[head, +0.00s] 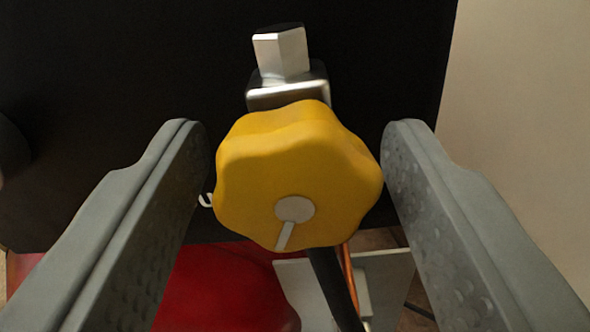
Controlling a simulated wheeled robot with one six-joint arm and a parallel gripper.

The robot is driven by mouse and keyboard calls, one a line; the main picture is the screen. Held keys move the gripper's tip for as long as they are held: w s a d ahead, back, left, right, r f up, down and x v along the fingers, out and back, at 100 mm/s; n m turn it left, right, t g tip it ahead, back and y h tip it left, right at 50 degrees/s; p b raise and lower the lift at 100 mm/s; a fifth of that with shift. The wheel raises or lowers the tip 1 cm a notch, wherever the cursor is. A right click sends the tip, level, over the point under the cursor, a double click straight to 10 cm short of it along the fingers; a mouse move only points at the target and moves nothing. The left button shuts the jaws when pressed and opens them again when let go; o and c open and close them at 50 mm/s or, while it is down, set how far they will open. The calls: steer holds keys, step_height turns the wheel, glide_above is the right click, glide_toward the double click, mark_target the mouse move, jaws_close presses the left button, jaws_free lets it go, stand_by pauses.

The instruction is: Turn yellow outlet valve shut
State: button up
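The yellow outlet valve (265,175) is a lobed knob in the middle of the head view. Its face has a grey round centre with a light pointer line that runs down and slightly left. My gripper (295,150) is open, with one grey finger on each side of the knob. A narrow dark gap shows between the knob and each fingertip, wider at the right fingertip's lower part. A silver metal fitting with a hexagonal top (282,55) stands behind and above the knob.
A black panel (110,70) fills the background. A red rounded object (220,290) lies below, beside a dark hose (332,285) and an orange-brown tube. A light grey plate shows at lower right. A beige wall (525,110) is at the right.

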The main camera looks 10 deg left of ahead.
stand_by(0.6)
steer(key=s, duration=1.7)
steer(key=shift+s, duration=0.2)
steer(key=shift+s, duration=0.15)
